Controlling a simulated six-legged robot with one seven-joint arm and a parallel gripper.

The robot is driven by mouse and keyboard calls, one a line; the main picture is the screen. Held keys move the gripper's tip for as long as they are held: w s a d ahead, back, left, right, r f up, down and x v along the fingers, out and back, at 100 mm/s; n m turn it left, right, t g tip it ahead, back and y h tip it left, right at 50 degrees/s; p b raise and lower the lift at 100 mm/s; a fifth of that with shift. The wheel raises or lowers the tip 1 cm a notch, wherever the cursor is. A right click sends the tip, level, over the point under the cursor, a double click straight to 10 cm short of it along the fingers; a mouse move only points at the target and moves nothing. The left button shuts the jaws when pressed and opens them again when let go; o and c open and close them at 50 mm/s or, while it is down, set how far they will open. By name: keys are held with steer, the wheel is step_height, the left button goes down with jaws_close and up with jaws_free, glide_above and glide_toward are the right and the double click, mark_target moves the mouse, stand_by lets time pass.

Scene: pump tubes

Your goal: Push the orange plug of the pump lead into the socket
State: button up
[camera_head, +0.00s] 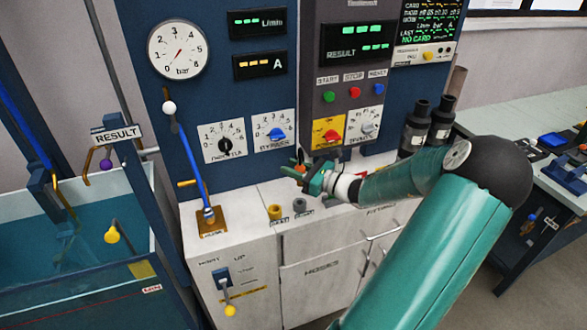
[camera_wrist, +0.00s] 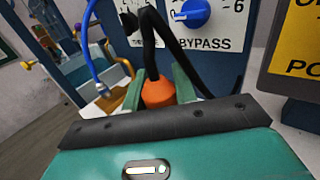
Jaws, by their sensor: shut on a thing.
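The orange plug (camera_wrist: 158,93) sits between the two green fingers of my gripper (camera_wrist: 160,88) in the wrist view. My gripper is shut on it. The black lead (camera_wrist: 150,35) leaves the plug and loops up and over in front of the panel. In the head view my gripper (camera_head: 300,170) is in front of the panel's lower edge, above the white bench; the plug is too small there to make out clearly. I cannot pick out the socket for certain in either view.
A yellow plate with a red knob (camera_head: 327,133) is on the panel just above my gripper. The bypass knob (camera_head: 276,134) is to its left. A yellow cup-like fitting (camera_head: 275,212) and a grey one (camera_head: 299,204) stand on the bench below. Black cylinders (camera_head: 416,126) stand to the right.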

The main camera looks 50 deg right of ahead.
steer(key=shift+s, duration=0.1)
glide_above(295, 200)
steer(key=shift+f, duration=2.85)
steer(key=shift+f, duration=1.95)
steer(key=o, duration=1)
steer(key=shift+o, duration=0.2)
steer(key=s+d, duration=0.1)
steer(key=s, duration=1.2)
steer(key=shift+s+d, duration=0.25)
steer(key=shift+d, duration=0.15)
